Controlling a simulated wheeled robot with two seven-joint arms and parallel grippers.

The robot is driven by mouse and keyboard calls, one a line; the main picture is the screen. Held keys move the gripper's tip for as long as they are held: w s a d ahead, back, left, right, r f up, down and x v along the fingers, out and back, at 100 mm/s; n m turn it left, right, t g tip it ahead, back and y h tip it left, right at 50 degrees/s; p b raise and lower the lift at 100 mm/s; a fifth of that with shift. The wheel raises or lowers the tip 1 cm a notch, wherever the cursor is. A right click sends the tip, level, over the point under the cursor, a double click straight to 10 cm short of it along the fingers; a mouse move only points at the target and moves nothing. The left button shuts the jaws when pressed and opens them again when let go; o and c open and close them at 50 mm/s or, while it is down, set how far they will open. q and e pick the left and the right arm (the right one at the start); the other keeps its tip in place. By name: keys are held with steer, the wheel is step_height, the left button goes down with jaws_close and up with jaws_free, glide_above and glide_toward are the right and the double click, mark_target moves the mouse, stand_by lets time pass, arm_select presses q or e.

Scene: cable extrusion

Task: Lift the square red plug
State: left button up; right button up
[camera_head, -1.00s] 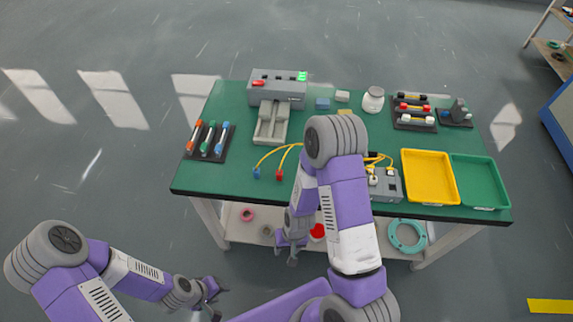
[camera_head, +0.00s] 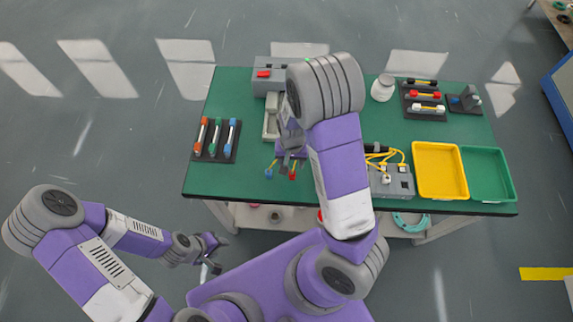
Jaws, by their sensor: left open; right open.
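The square red plug (camera_head: 292,176) hangs at the end of a yellow cable near the front edge of the green table (camera_head: 240,185). A blue plug (camera_head: 269,174) lies just left of it. My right gripper (camera_head: 289,164) is right above the red plug, pointing down and open; whether its fingers straddle the plug is too small to tell. My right arm hides most of the yellow cables. My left gripper (camera_head: 220,255) is open and empty, off the table at the lower left.
A grey machine (camera_head: 262,78) with a red button stands at the back. A rack of colored rods (camera_head: 215,140) is at the left. A grey socket box (camera_head: 392,183), yellow tray (camera_head: 440,171) and green tray (camera_head: 487,173) are at the right.

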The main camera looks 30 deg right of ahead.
mark_target(292, 173)
steer(key=f+b, duration=0.1)
steer(key=f, duration=0.2)
steer(key=s+f, duration=0.1)
steer(key=f, duration=0.2)
steer(key=shift+s+b, duration=0.1)
steer(key=shift+b, duration=0.25)
steer(key=shift+f, duration=0.3)
steer(key=shift+r, duration=0.1)
jaws_close()
